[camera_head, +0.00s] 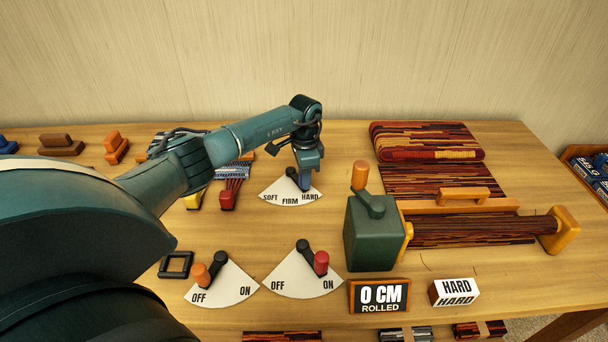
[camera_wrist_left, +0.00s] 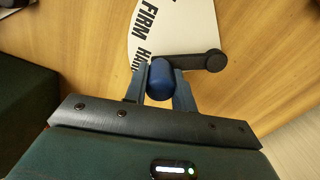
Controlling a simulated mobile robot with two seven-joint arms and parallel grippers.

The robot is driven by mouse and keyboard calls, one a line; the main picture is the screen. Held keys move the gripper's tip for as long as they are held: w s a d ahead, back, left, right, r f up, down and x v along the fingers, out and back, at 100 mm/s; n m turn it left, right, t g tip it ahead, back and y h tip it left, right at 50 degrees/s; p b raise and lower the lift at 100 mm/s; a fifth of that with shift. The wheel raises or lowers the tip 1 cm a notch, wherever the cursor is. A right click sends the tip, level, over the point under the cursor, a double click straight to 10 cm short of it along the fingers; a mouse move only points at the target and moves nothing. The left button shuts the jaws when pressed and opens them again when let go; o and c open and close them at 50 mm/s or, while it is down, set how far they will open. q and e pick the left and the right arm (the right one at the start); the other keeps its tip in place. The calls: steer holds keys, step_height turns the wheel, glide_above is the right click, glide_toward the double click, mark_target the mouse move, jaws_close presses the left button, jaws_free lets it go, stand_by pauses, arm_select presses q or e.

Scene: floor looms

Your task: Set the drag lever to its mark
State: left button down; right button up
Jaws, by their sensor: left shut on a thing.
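The drag lever is a black arm (camera_head: 291,173) with a blue knob (camera_wrist_left: 162,79), over a white fan-shaped dial (camera_head: 277,188) marked SOFT, FIRM and HARD. My left gripper (camera_head: 305,184) reaches down over the dial's right part. In the left wrist view my left gripper (camera_wrist_left: 160,95) is shut on the blue knob, beside the word HARD, part of which the fingers hide. The lever's black pivot (camera_wrist_left: 211,61) is at the right in that view. A white block (camera_head: 455,291) reading HARD stands at the table's front right. My right gripper is out of view.
In front stand two OFF/ON dials with an orange knob (camera_head: 200,275) and a red knob (camera_head: 321,262). A green crank box (camera_head: 372,235) with a roller is to the right, by a "0 CM rolled" sign (camera_head: 379,296). Shuttles and yarn lie at the back left.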

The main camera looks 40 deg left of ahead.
arm_select(q)
steer(key=shift+w, duration=0.1)
steer(key=c, duration=1.1)
jaws_free()
steer(key=shift+c, duration=0.2)
step_height(320, 180, up, 13)
steer(key=shift+r, duration=0.15)
